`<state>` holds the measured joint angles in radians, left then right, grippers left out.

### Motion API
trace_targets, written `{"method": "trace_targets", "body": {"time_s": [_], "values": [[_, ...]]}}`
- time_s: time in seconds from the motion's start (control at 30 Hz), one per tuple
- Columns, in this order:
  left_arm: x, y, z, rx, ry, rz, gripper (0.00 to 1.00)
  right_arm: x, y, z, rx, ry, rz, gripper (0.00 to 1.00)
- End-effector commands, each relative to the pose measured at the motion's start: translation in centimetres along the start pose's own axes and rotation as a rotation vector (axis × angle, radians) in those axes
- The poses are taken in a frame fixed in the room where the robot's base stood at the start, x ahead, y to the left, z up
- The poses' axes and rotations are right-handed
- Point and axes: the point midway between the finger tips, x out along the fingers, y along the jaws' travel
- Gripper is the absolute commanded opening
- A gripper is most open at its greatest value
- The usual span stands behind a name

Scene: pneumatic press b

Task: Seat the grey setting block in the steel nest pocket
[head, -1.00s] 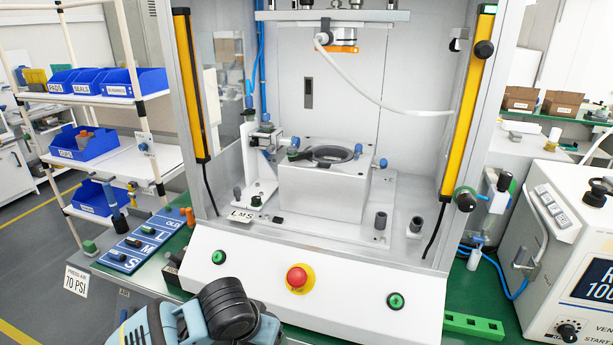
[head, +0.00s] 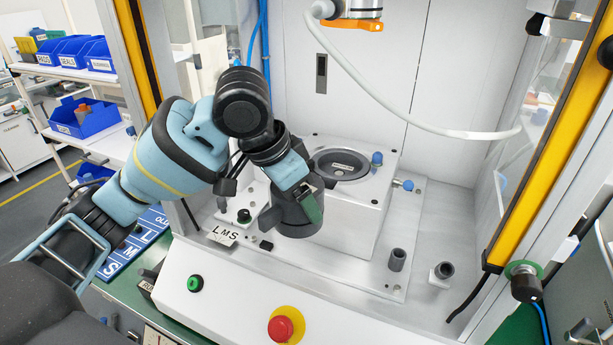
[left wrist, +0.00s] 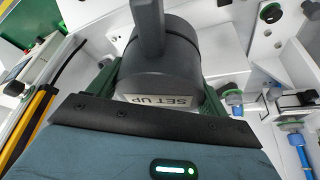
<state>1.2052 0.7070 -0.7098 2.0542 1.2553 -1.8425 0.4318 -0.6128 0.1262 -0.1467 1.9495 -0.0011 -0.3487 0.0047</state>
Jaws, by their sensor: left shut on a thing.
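The grey setting block (head: 290,222), a dark round body, is held by my left gripper (head: 303,203) inside the press. It hangs in front of the left part of the white nest housing, outside the pocket. In the left wrist view the block (left wrist: 158,65) shows a post-like handle and a "SET UP" label, between the green fingers of my left gripper (left wrist: 160,95). The steel nest pocket (head: 343,165) is a round dark-rimmed recess on top of the housing, behind and right of the block. A small label shows inside it. My right gripper is out of view.
Blue-knobbed fittings (head: 377,158) stand at the nest's right side. Two short grey posts (head: 397,260) rise from the base plate at right.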

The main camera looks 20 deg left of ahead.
Motion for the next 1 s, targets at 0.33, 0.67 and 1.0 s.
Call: {"method": "trace_targets", "body": {"time_s": [0.33, 0.67, 1.0], "values": [[-0.3, 0.0, 0.0, 0.005, 0.001, 0.001, 0.41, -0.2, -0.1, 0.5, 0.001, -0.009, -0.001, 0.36], [0.2, -0.7, -1.1, 0.002, 0.003, 0.002, 0.41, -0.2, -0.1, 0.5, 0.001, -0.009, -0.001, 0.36], [1.3, -2.3, -3.2, 0.003, 0.003, 0.002, 0.41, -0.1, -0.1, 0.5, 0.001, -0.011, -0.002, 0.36]]}}
